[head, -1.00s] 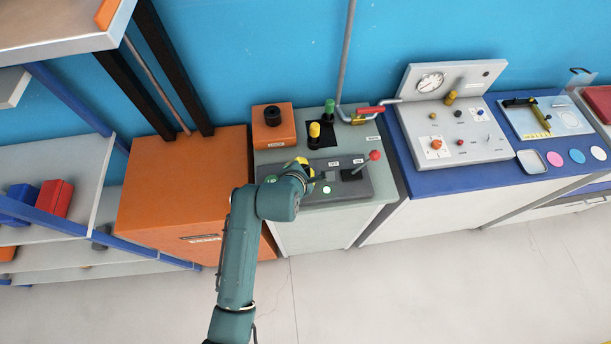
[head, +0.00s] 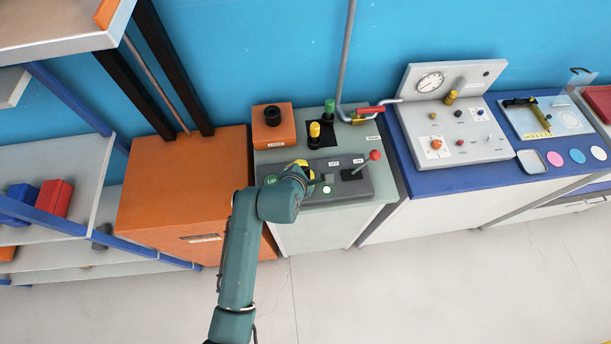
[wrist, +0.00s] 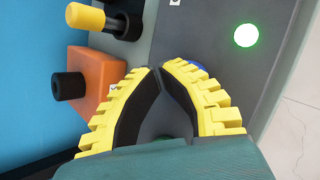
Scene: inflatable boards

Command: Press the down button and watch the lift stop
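The control panel (head: 345,190) is a dark grey sloped box on the grey-green cabinet. A green patch that appears to read UP (head: 271,181) shows at its left, beside my wrist. No down button can be made out clearly; my gripper and wrist cover part of the panel. My gripper (head: 305,165) is over the panel. In the wrist view its yellow-ribbed fingers (wrist: 160,68) come together at the tips with nothing seen between them. A small blue part (wrist: 198,70) shows behind one finger; I cannot tell whether they touch. A round green light (wrist: 246,35) glows nearby.
A red-knobbed lever (head: 374,155) stands at the panel's right. Behind are a yellow-topped post (head: 314,130), a green-topped post (head: 330,106) and an orange box with a black knob (head: 272,116). An orange cabinet (head: 180,190) stands left. The floor in front is clear.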

